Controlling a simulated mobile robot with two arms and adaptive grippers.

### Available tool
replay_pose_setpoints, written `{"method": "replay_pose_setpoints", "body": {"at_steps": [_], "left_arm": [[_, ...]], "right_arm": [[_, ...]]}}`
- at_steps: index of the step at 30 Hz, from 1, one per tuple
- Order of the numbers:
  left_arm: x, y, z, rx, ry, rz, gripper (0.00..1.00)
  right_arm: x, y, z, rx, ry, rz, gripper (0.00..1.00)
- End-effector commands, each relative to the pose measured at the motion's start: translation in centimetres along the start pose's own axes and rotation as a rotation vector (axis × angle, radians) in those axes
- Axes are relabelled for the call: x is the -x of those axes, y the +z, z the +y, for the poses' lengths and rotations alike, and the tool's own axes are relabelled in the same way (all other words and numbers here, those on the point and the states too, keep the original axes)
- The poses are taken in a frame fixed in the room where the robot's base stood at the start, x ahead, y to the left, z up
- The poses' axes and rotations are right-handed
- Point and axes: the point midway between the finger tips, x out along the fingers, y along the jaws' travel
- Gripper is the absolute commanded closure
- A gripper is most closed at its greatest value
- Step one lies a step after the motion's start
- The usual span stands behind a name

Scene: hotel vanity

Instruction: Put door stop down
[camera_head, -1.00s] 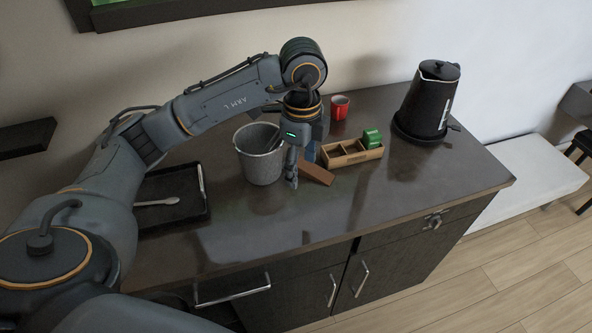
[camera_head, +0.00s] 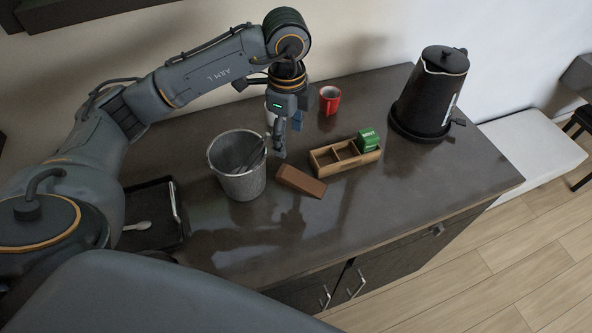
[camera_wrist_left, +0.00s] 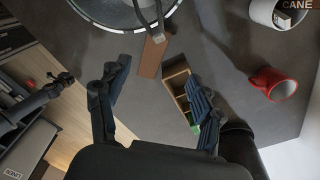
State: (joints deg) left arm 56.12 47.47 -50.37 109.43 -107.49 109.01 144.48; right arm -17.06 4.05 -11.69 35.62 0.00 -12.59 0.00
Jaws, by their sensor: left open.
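The door stop (camera_head: 301,181) is a brown wedge lying on the dark counter, between the metal bucket and the wooden box. It also shows in the left wrist view (camera_wrist_left: 151,58), next to the bucket's rim. My left gripper (camera_head: 288,140) is open and empty, behind and above the door stop and apart from it. In the left wrist view the two fingers (camera_wrist_left: 157,75) are spread wide, with nothing between them. My right gripper is not in view.
The metal bucket (camera_head: 238,182) stands left of the door stop. The compartmented wooden box (camera_head: 335,167) holds a green box (camera_head: 368,140). A red mug (camera_head: 329,101), black kettle (camera_head: 428,97) and black tray (camera_head: 172,236) stand around. The front counter is clear.

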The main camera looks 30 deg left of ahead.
Motion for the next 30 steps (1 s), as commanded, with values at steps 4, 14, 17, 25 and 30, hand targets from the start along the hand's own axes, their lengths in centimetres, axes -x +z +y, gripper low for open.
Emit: {"method": "replay_pose_setpoints", "body": {"at_steps": [4, 14, 17, 25, 30], "left_arm": [[-3.0, 0.1, 0.2, 0.001, 0.007, -0.002, 0.34], [-6.7, 0.1, 0.1, -0.001, 0.001, -0.001, 0.34], [-7.5, 0.0, 0.3, 0.0, 0.004, -0.001, 0.34], [-11.3, 0.0, 0.4, 0.0, 0.002, -0.001, 0.34], [-11.9, 0.0, 0.4, -0.001, 0.0, -0.001, 0.34]], "right_arm": [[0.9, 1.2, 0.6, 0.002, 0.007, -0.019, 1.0], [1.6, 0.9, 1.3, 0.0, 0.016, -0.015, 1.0], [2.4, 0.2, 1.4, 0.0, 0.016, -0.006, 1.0], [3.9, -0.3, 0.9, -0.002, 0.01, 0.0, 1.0], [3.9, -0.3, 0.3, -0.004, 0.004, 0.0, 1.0]]}}
